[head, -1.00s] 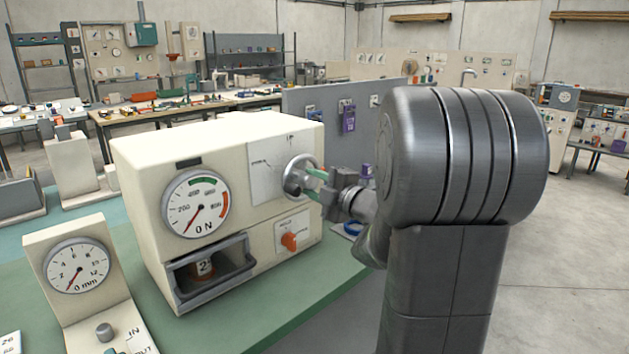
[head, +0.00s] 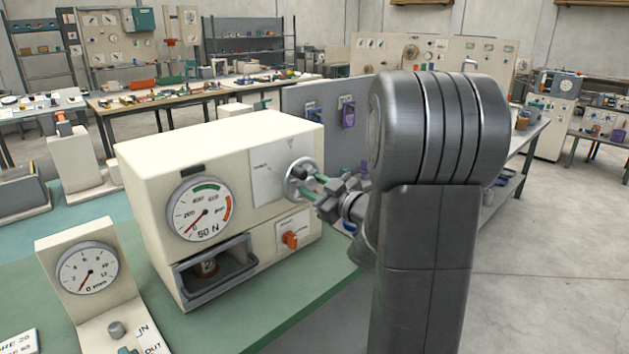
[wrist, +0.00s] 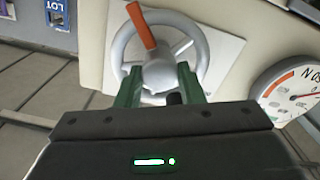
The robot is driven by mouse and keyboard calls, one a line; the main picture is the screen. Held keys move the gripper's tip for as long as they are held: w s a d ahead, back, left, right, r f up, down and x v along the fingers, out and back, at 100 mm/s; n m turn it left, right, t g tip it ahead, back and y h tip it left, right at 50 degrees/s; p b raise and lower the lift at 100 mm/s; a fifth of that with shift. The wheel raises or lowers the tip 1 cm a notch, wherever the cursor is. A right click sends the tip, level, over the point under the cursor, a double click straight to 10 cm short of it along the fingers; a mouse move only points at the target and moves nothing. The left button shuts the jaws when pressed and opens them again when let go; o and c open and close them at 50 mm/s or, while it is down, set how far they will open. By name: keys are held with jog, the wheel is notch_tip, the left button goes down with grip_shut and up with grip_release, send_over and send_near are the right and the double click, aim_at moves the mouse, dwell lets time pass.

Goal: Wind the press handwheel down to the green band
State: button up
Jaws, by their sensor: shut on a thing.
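The cream press (head: 150,190) stands on the green bench. Its grey handwheel (head: 298,190) is on the right part of its front. My gripper (head: 317,180) reaches it from the right.
An orange switch (head: 290,239) sits below the handwheel. The press's lower opening (head: 215,272) holds a small brown piece. A second gauge (head: 87,271), reading in mm, stands at the front left. A grey panel (head: 330,110) with purple items stands behind.

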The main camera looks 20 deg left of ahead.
jog(key=m+p, duration=0.2)
jog(key=m, duration=0.2)
jog(key=shift+m, duration=0.3)
jog(key=shift+m+p, duration=0.9)
jog(key=shift+m, duration=0.6)
jog(key=shift+f, duration=0.1)
jog(key=o, duration=1)
jog(key=shift+d, duration=0.1)
jog(key=b+v, duration=0.1)
jog(key=v, duration=1.2)
jog(key=shift+s+d+b, duration=0.2)
jog(key=shift+d+b, duration=0.15)
